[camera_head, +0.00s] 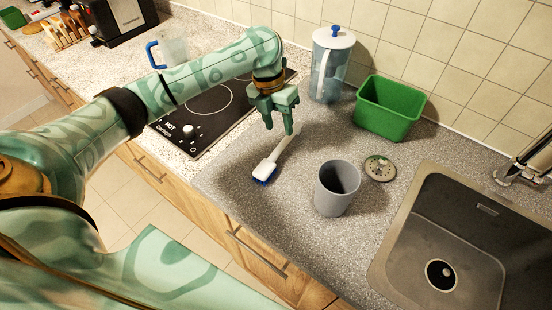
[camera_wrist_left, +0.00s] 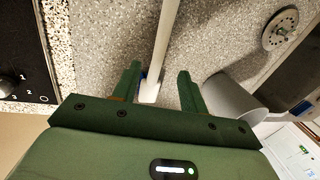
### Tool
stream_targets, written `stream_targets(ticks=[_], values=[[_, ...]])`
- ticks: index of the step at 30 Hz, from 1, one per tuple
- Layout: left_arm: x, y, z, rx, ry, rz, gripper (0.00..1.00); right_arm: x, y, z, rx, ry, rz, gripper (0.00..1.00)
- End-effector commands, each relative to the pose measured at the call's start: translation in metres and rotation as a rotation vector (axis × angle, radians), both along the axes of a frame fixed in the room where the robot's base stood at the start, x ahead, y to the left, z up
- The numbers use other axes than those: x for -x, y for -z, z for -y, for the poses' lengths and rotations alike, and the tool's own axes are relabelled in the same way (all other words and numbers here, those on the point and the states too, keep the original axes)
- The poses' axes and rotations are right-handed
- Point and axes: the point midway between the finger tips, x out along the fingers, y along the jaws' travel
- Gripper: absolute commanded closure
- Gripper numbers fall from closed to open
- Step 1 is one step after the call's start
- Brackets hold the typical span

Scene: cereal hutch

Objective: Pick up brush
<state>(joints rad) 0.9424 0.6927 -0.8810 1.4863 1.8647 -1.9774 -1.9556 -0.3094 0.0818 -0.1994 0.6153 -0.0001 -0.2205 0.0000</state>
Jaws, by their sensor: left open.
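A white brush (camera_head: 272,162) with blue bristles lies on the grey speckled counter, its head toward the front edge and its handle pointing to the back. My left gripper (camera_head: 284,130) is above the handle with its fingers pointing down. In the left wrist view, the open fingers (camera_wrist_left: 160,85) stand on either side of the brush (camera_wrist_left: 163,45), with the white handle running up between them. A bit of blue shows near the left finger. Whether the fingers touch the brush is not clear. My right gripper is not in view.
A grey cup (camera_head: 336,188) stands right of the brush, with a round drain strainer (camera_head: 379,168) beyond it. A green bin (camera_head: 389,107) and a lidded pitcher (camera_head: 329,65) stand behind. The sink (camera_head: 450,245) is at right, the black cooktop (camera_head: 206,110) at left.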

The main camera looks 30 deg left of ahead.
Motion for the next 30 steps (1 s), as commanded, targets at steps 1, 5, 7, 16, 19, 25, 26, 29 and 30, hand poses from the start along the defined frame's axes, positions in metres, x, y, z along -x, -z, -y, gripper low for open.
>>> stream_targets(ticks=[1, 5, 7, 16, 19, 25, 26, 29, 30], values=[[0.0, 0.008, 0.001, 0.001, -0.001, -0.001, 0.57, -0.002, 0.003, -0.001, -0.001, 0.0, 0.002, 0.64], [0.0, 0.014, 0.003, 0.001, -0.001, 0.0, 0.57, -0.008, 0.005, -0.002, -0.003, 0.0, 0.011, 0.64], [0.0, 0.019, 0.004, 0.0, -0.001, 0.0, 0.57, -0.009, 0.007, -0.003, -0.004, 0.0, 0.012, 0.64], [-0.001, 0.064, 0.01, 0.0, 0.0, -0.001, 0.57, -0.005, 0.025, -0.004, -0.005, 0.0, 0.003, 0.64], [-0.002, 0.065, 0.01, -0.001, 0.0, 0.002, 0.57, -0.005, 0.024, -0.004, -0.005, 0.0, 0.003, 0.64], [-0.002, 0.064, 0.01, -0.001, 0.0, 0.002, 0.76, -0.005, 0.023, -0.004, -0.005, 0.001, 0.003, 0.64], [-0.002, 0.064, 0.01, -0.001, 0.0, 0.002, 0.85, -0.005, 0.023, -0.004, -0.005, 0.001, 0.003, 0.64], [-0.002, 0.064, 0.01, -0.001, 0.0, 0.002, 1.0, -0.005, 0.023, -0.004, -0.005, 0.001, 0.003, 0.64], [-0.002, 0.064, 0.01, -0.001, 0.0, 0.002, 1.0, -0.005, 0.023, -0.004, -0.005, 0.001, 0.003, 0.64]])
